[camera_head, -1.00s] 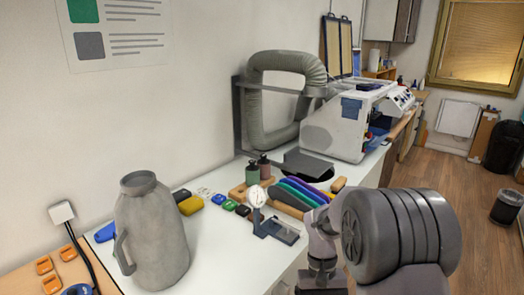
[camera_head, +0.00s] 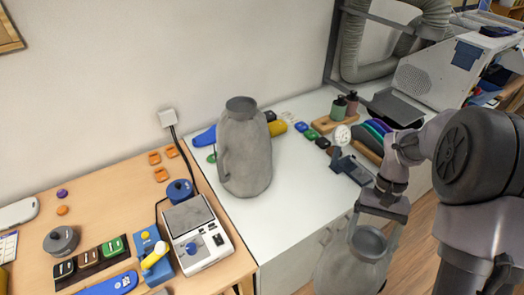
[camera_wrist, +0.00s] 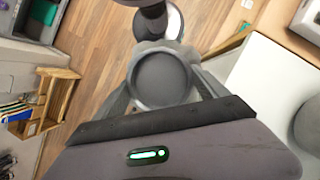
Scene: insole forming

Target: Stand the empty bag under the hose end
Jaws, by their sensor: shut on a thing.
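My gripper (camera_head: 372,228) is shut on a grey bag (camera_head: 350,268) at its round collar. The held bag hangs upright in front of the white bench (camera_head: 290,225), partly seen through or behind the fingers. In the wrist view its dark round mouth (camera_wrist: 162,80) shows between the fingers. A second, similar grey bag (camera_head: 245,155) with a side handle stands upright on the bench, to the left of my gripper. The ribbed grey hose (camera_head: 357,45) loops on a wall bracket at the upper right. I cannot make out its open end.
A wooden desk (camera_head: 110,200) at the left holds a scale (camera_head: 195,235) and small tools. Dark and coloured blocks, a gauge (camera_head: 342,135) and bottles (camera_head: 345,104) crowd the bench's back and right. A white machine (camera_head: 435,70) stands far right. The bench front is clear.

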